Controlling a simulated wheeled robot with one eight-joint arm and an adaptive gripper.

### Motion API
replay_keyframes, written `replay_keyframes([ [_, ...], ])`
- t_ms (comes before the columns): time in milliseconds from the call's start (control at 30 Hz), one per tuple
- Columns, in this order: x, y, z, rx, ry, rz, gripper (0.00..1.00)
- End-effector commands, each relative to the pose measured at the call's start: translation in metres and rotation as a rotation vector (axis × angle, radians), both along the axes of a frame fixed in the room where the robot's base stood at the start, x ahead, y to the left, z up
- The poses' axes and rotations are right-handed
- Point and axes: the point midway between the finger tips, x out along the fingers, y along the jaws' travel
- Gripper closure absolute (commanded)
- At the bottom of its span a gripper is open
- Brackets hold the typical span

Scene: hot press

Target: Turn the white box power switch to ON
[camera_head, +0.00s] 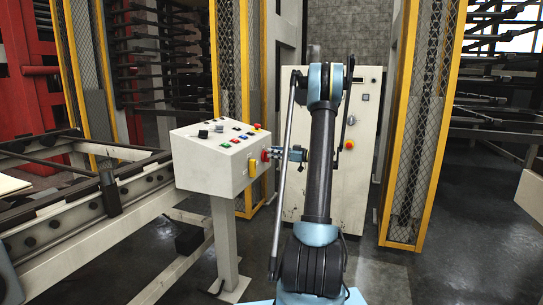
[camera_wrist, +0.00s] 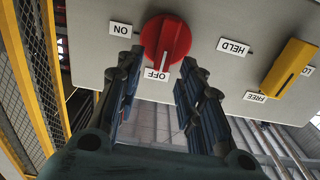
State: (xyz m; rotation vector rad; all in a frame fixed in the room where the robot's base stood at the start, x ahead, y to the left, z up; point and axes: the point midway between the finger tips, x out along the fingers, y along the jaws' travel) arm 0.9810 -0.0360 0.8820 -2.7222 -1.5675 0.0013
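The white control box (camera_head: 203,168) stands on a post left of my arm. Its right-hand side carries a red rotary switch (camera_head: 265,155). In the wrist view the switch (camera_wrist: 170,32) sits between an upside-down ON label (camera_wrist: 121,30) and OFF label (camera_wrist: 157,74). Its white mark points down at OFF. My gripper (camera_wrist: 160,62) is open, its two fingertips apart and straddling the lower part of the switch as seen by the wrist camera. I cannot tell whether they touch it. In the head view my gripper (camera_head: 287,154) is just right of the switch.
A yellow lever (camera_wrist: 290,68) with HELD (camera_wrist: 234,47) and FREE (camera_wrist: 255,97) labels is on the same panel. Several buttons (camera_head: 235,140) are on the box top. A tall white cabinet (camera_head: 362,185) stands behind my arm. Yellow-framed mesh guards (camera_head: 414,140) rise nearby.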

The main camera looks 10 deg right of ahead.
Motion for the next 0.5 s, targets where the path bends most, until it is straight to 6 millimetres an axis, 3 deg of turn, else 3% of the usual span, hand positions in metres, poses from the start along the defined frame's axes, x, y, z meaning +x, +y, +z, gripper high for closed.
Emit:
replay_keyframes([
  [200, 0.0073, 0.0129, 0.0, 0.0, 0.0, 0.0, 0.65],
  [500, 0.008, 0.0138, -0.0001, 0.0, 0.0, 0.0, 0.65],
])
